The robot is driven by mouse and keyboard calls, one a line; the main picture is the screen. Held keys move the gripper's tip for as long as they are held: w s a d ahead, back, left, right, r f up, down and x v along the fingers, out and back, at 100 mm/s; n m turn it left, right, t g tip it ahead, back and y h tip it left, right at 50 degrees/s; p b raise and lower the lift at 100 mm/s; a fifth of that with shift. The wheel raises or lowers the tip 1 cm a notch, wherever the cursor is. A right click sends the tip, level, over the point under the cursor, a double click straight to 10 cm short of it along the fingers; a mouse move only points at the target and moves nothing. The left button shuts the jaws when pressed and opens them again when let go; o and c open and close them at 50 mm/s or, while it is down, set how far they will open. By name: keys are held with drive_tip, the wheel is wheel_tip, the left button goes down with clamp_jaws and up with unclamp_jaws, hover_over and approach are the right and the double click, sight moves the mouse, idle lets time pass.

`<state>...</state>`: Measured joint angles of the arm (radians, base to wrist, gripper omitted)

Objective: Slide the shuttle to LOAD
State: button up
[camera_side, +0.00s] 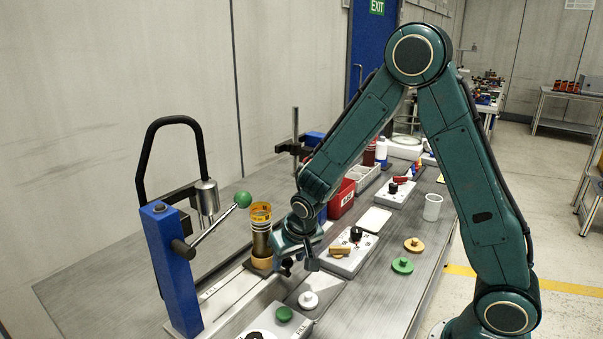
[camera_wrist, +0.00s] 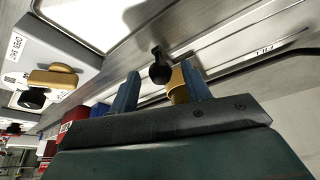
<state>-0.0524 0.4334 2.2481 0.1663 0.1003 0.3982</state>
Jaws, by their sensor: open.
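The shuttle is on a slide track (camera_side: 235,285) and appears as a yellow cup (camera_side: 262,262) carrying a tall brass-and-yellow cylinder (camera_side: 261,232). The yellow cup also shows in the wrist view (camera_wrist: 177,90), partly hidden by my right finger. A black knob (camera_wrist: 160,68) shows at the gap between my fingertips, apart from both as far as I can tell. My gripper (camera_side: 299,266) is open, pointing down just right of the cup; its fingers also show in the wrist view (camera_wrist: 160,72). A label reading FILL (camera_side: 212,291) marks the track's near end; no LOAD label is legible.
A blue post (camera_side: 172,270) with a green-balled lever (camera_side: 243,199) stands left of the track. A grey box with a green button (camera_side: 284,314) is in front. Red bins (camera_side: 341,198) stand behind.

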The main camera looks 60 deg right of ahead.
drive_tip(key=shift+r, duration=0.1)
drive_tip(key=v, duration=1.3)
drive_tip(key=shift+r, duration=0.25)
drive_tip(key=shift+s, duration=0.1)
drive_tip(key=s+r+n, duration=0.1)
drive_tip(key=s+r, duration=0.2)
drive_tip(key=s, duration=0.3)
drive_tip(key=s+r+n+t+y, duration=0.1)
drive_tip(key=s+r+n, duration=0.1)
drive_tip(key=s, duration=0.4)
drive_tip(key=s+r+n, duration=0.1)
drive_tip(key=s+r, duration=0.2)
drive_tip(key=s, duration=0.4)
drive_tip(key=shift+r+y, duration=0.4)
